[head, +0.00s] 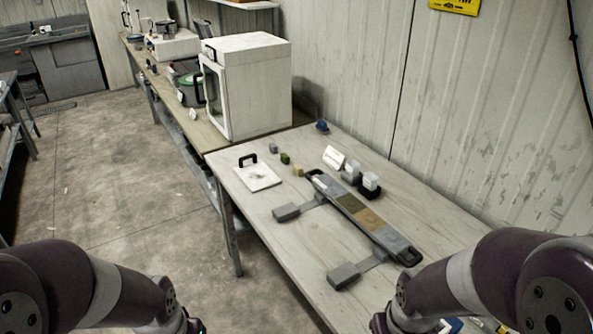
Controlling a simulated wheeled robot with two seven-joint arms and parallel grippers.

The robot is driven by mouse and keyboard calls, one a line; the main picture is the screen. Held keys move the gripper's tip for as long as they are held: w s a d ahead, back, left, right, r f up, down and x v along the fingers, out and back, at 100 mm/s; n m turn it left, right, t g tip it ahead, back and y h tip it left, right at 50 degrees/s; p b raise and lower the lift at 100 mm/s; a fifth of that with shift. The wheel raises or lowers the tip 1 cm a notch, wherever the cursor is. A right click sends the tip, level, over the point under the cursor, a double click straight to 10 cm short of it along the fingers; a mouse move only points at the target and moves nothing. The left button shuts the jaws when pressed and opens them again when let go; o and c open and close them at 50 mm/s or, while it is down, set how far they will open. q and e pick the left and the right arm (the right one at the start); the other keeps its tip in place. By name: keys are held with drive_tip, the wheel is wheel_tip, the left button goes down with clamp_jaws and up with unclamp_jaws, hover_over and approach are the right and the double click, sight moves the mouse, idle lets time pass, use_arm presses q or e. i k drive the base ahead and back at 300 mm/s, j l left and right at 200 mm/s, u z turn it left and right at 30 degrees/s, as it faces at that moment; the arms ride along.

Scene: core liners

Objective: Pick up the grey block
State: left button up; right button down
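A small grey block (273,148) sits on the near table, behind a dark green block (285,158) and a tan block (298,170); the three stand apart in a short row. A long dark tray (318,184) with end handles holds grey, olive, tan and blue-grey sections. Two larger grey blocks, one at the left (287,212) and one nearer (344,276), lie beside the tray on flat grey arms. Both my arms reach in at the bottom corners, and their grippers are below the frame. Nothing visible touches the small grey block.
A white board with a black handle (257,179), a white card (334,157) and pale cubes in dark holders (371,181) are on the table (300,250). A large white box-shaped machine (252,85) stands behind, on another bench. The corrugated wall borders the right side.

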sight(273, 147)
drive_tip(key=z, duration=0.7)
drive_tip(key=i+j+z, duration=0.5)
drive_tip(key=j, duration=0.25)
drive_tip(key=j+z, duration=0.3)
drive_tip(key=i+j+z, duration=0.1)
drive_tip(key=j+z, duration=0.15)
drive_tip(key=j, duration=0.3)
drive_tip(key=j+z, duration=0.25)
drive_tip(key=j, duration=0.2)
drive_tip(key=i+j, duration=0.1)
drive_tip(key=j, duration=1.75)
drive_tip(key=i+j+z, duration=0.1)
drive_tip(key=j, duration=0.85)
drive_tip(key=i+l, duration=0.05)
